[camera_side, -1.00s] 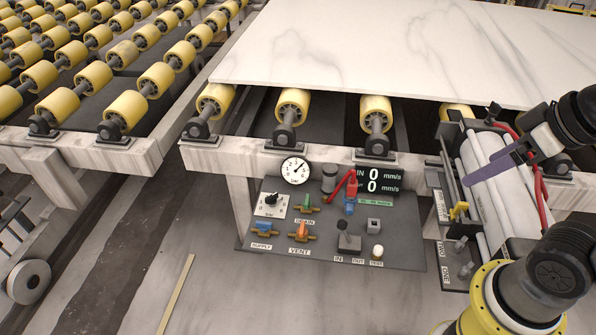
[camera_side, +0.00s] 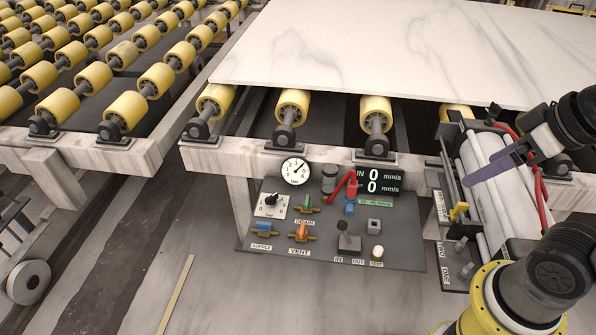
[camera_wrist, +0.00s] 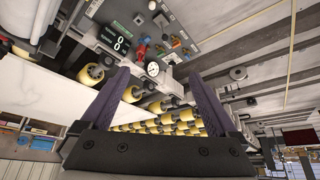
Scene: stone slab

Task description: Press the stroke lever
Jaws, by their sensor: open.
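A black lever (camera_side: 346,238) stands on the dark control panel (camera_side: 270,243), above the labels IN and OUT. No label in view reads "stroke". A red angled handle (camera_side: 345,185) with a blue part below it sits higher on the panel, beside the speed display. My gripper (camera_side: 480,172) is to the right of the panel, above the white rolls and apart from the lever. In the wrist view the purple fingers of my gripper (camera_wrist: 158,70) are spread and empty. The panel (camera_wrist: 205,18) appears inverted beyond them, with the red handle (camera_wrist: 140,49) visible.
The panel also carries a round gauge (camera_side: 296,171), a display (camera_side: 379,181) reading 0 and 0, orange vent (camera_side: 301,232) and blue supply (camera_side: 264,228) valves, and a white test button (camera_side: 377,251). A marble slab (camera_side: 400,50) overhangs yellow rollers above. Floor in front is mostly clear.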

